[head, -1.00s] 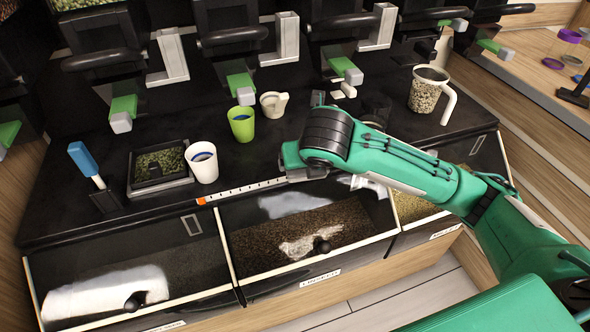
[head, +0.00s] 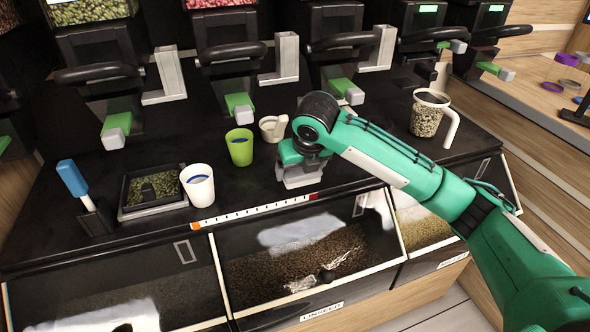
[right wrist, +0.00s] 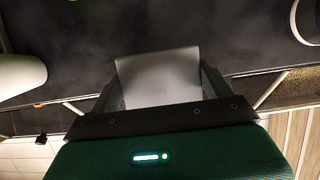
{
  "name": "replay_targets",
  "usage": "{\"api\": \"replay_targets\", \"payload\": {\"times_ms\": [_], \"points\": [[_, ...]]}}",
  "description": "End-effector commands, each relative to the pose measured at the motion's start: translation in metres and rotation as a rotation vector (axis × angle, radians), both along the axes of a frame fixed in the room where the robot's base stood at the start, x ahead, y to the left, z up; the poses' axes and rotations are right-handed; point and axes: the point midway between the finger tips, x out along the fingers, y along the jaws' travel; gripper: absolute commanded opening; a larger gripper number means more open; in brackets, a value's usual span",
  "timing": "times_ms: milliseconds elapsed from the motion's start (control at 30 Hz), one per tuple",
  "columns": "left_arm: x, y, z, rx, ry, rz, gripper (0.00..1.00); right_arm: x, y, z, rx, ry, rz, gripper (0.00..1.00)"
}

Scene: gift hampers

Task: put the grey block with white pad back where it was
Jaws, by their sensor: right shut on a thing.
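My right gripper (head: 302,182) is low over the front part of the black counter, to the right of the green cup and in front of the small cream cup. It points down. In the right wrist view its fingers (right wrist: 158,88) are shut on a pale grey block (right wrist: 158,72) with a plain, light face. I cannot make out a separate white pad on it. In the head view the block is mostly hidden by the gripper, and I cannot tell whether it touches the counter. My left gripper is not in view.
A green cup (head: 239,148), cream cup (head: 272,128) and white cup (head: 198,186) stand left of the gripper. A seed-filled jug (head: 428,113) stands to the right. Dispensers line the back. A marked strip (head: 250,212) runs along the counter's front edge above glass-topped bins.

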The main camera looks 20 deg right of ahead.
Motion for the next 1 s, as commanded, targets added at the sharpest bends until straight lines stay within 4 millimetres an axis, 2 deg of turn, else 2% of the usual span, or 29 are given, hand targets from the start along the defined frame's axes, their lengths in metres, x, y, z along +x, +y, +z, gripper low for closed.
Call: {"api": "replay_targets", "payload": {"times_ms": [133,400,633,967,1000], "points": [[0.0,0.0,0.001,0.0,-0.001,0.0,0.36,0.024,0.001,0.0,0.001,0.0,-0.002,0.63],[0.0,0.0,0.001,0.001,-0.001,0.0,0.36,0.04,0.001,0.0,0.0,0.0,-0.001,0.63],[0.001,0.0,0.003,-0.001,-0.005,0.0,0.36,0.04,0.001,-0.035,-0.001,0.002,0.0,0.63],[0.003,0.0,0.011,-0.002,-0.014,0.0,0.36,0.04,0.001,-0.036,-0.001,0.0,0.0,0.63],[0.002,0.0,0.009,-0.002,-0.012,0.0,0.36,0.04,0.001,-0.037,-0.001,0.0,0.0,0.83]]}}
